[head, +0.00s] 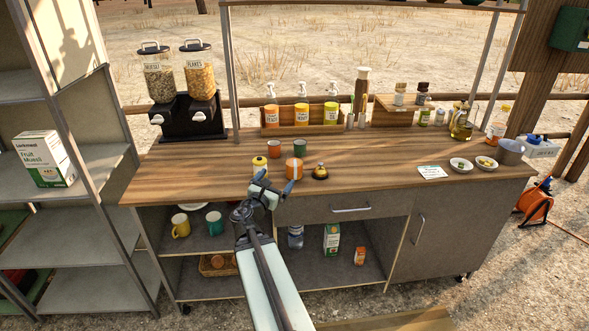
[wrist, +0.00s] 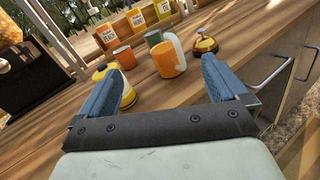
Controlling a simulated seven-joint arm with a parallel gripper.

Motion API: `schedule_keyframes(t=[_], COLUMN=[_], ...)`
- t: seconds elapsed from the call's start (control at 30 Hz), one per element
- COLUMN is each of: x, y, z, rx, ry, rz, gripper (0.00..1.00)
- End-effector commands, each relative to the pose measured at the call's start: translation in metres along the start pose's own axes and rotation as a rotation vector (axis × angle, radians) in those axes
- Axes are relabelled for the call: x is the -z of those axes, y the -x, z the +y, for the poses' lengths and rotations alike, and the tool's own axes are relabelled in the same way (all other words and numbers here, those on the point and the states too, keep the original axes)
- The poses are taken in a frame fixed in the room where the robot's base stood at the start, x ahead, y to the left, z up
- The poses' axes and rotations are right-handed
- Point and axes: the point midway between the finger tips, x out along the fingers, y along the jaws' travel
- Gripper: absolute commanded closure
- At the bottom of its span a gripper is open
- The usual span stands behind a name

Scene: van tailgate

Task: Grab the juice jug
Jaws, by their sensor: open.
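An orange jug with a pale handle, which I take to be the juice jug (head: 294,168), stands upright on the wooden counter near its front edge. In the wrist view the jug (wrist: 168,62) shows ahead, between the lines of my two fingers, with its handle on the right. My gripper (head: 274,184) is open and empty at the counter's front edge, on the near side of the jug. In the wrist view its blue fingers (wrist: 161,74) are wide apart. The jug looks apart from them. The left finger partly hides a yellow bottle (wrist: 129,93).
The yellow bottle (head: 259,165) stands close left of the jug, a brass bell (head: 320,172) close right. Behind are a red-brown cup (head: 274,150) and a green cup (head: 299,147). Further back stands a wooden rack (head: 270,131) of bottles.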

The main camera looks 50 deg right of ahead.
Motion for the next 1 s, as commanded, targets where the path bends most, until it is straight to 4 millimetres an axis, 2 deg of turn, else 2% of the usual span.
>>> schedule_keyframes(t=[0.27,0.37,0.7,0.83,1.0], x=[0.002,0.002,0.002,0.002,0.002], y=[-0.003,-0.013,-0.068,-0.081,-0.087], z=[0.003,0.003,0.004,0.004,0.003], rx=[-0.012,-0.010,-0.009,-0.011,-0.011], ry=[0.154,0.162,0.159,0.158,0.158], rz=[0.007,0.006,0.007,0.007,0.007], gripper=[0.01,0.01,0.01,0.01,0.01])
